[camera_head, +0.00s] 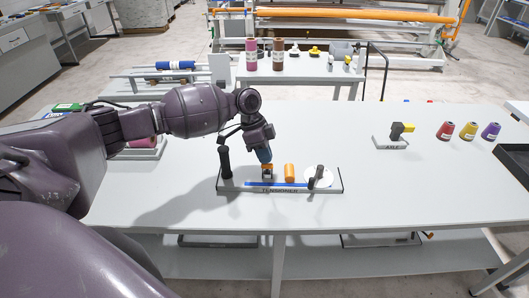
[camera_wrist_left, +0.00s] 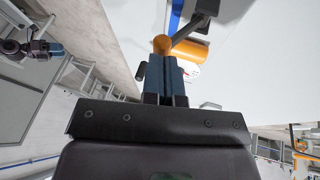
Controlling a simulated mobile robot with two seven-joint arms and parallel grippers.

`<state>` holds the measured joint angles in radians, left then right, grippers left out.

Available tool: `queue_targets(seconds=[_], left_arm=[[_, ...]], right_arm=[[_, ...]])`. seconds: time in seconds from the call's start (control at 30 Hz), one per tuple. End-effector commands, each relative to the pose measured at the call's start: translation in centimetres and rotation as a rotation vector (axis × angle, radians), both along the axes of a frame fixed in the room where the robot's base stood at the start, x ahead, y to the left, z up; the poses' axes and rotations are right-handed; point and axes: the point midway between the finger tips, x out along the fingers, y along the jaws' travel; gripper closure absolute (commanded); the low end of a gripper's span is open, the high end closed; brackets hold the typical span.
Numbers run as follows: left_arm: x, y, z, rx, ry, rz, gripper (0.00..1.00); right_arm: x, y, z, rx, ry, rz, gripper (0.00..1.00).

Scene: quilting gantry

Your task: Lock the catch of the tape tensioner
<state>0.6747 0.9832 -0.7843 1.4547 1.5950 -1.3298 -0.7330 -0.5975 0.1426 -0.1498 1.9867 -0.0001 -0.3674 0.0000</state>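The tape tensioner (camera_head: 233,187) is a grey labelled base on the table, with a black post at its left end, a blue tape strip, an orange cylinder (camera_head: 289,172) and a white disc (camera_head: 318,172). My left gripper (camera_head: 266,160) points down over it, left of the orange cylinder. In the left wrist view its blue fingers (camera_wrist_left: 165,62) are close together, with little gap. The catch's orange knob (camera_wrist_left: 162,44) is right at the fingertips, on a dark lever (camera_wrist_left: 188,29). I cannot tell whether fingers and knob touch.
A grey stand with a black and yellow part (camera_head: 397,131) and red, yellow and purple spools (camera_head: 467,131) stand to the right. A dark tray (camera_head: 515,160) is at the right edge. The table (camera_head: 400,190) is clear between the tensioner and these.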

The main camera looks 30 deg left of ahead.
Motion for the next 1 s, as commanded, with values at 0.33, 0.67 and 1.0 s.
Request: queue_targets(seconds=[0.33,0.67,1.0], left_arm=[[0.2,0.1,-0.1,0.001,0.001,0.001,1.0],[1.3,0.7,-0.2,0.001,0.0,0.0,1.0],[1.4,0.4,0.6,0.0,0.0,0.0,1.0]], right_arm=[[-0.7,-0.1,-0.7,0.0,0.016,-0.004,0.56],[-0.5,0.0,-0.9,0.001,0.01,-0.003,0.56],[0.2,0.0,0.5,0.001,-0.005,0.001,0.56]])
